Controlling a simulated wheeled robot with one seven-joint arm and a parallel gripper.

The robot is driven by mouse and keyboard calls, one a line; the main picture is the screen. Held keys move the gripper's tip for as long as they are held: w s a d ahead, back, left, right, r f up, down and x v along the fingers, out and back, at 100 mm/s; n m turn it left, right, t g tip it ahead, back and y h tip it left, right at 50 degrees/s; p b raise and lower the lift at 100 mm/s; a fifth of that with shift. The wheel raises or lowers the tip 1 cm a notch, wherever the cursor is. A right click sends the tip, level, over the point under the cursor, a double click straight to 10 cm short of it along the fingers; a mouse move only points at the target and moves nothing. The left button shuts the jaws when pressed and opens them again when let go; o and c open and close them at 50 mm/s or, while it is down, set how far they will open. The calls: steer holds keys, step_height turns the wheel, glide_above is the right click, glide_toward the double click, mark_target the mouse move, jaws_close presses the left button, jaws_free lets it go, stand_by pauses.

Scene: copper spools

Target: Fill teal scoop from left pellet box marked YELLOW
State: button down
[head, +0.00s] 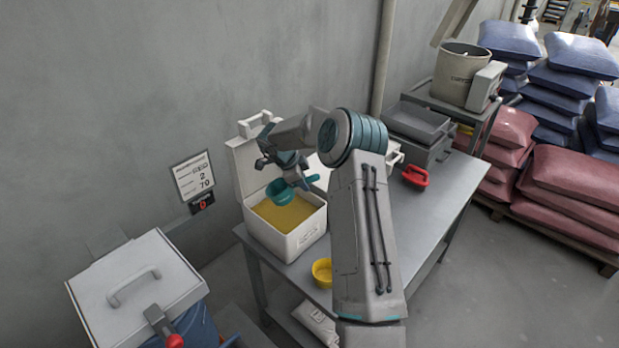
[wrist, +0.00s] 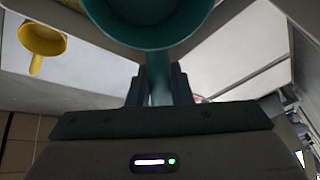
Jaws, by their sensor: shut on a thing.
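The teal scoop (head: 280,192) is held by its handle in my gripper (head: 290,174), above the open left pellet box (head: 305,232) in the head view. The box is white, its lid raised at the back, and holds yellow pellets (head: 280,214). In the wrist view, my gripper (wrist: 158,88) is shut on the handle of the teal scoop (wrist: 150,38), whose cup fills the top of the picture.
A yellow scoop (head: 322,270) lies on the grey table (head: 424,222) in front of the box; it also shows in the wrist view (wrist: 42,40). A red scoop (head: 415,176) lies to the right. Grey bins (head: 420,120) stand behind. My arm hides part of a second white box.

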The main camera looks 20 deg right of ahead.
steer(key=shift+w+a+f+g+h, duration=0.2)
steer(key=shift+a+f+h, duration=0.15)
steer(key=shift+a, duration=0.15)
steer(key=shift+w+a+f+g+h, duration=0.15)
steer(key=shift+a+f+h, duration=0.15)
steer(key=shift+a, duration=0.15)
step_height(320, 180, down, 10)
steer(key=a+b, duration=0.1)
steer(key=b, duration=0.7)
steer(key=shift+w+a+f+b, duration=0.2)
steer(key=shift+w+a+b, duration=0.05)
steer(key=shift+w+b, duration=0.15)
